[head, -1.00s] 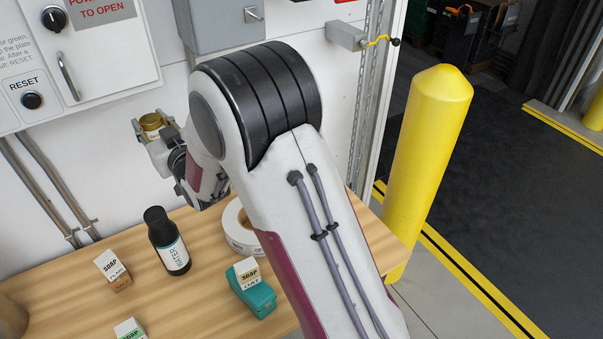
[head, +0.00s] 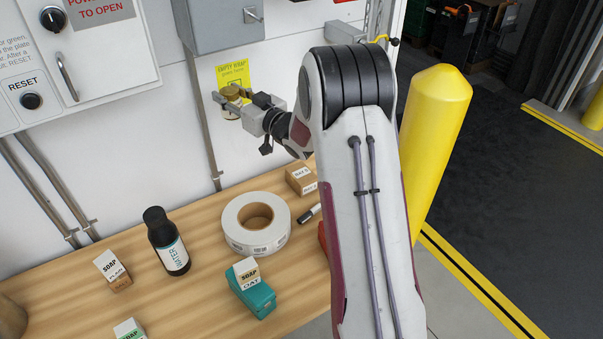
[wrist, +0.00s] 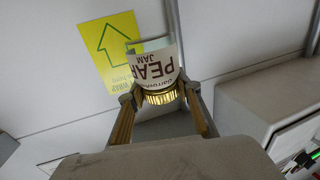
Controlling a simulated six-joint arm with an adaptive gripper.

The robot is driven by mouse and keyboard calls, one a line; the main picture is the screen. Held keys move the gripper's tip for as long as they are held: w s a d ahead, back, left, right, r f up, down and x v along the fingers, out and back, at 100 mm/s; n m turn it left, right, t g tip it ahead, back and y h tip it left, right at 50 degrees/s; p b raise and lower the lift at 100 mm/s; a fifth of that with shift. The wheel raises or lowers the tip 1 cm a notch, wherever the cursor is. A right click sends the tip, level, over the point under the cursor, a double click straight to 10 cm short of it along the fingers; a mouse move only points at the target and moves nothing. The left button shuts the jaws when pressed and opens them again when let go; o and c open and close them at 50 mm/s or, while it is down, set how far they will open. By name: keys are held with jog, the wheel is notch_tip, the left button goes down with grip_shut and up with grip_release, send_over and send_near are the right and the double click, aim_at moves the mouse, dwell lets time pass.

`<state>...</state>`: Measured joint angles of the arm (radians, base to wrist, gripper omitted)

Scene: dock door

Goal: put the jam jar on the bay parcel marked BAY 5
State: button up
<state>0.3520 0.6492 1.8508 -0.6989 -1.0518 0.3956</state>
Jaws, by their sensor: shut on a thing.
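The jam jar (head: 231,112) has a gold lid and a pale label. The wrist view shows it (wrist: 155,66) labelled PEAR JAM, with the lettering upside down in that picture. My gripper (head: 232,98) is shut on the jar near its lid, and its two fingers flank the lid in the wrist view (wrist: 160,95). The jar is held in the air in front of the wall, above the back of the bench. A small brown parcel (head: 300,178) lies on the bench, lower and to the right of the jar. Its white label seems to start with BAY; the number is too small to be sure.
One soap box rests on a teal box (head: 252,293). A yellow sign (head: 232,75) and a conduit are on the wall. A yellow bollard (head: 437,130) is right.

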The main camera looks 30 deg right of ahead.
send_over(301, 173)
notch_tip(301, 173, down, 4)
notch_tip(301, 173, down, 11)
dwell(0.3)
jog(key=shift+d, duration=0.1)
notch_tip(301, 173, down, 6)
dwell(0.7)
jog(key=shift+f, duration=0.1)
jog(key=shift+f, duration=1.85)
jog(key=shift+f, duration=0.15)
jog(key=o, duration=1.4)
jog(key=shift+c, duration=0.2)
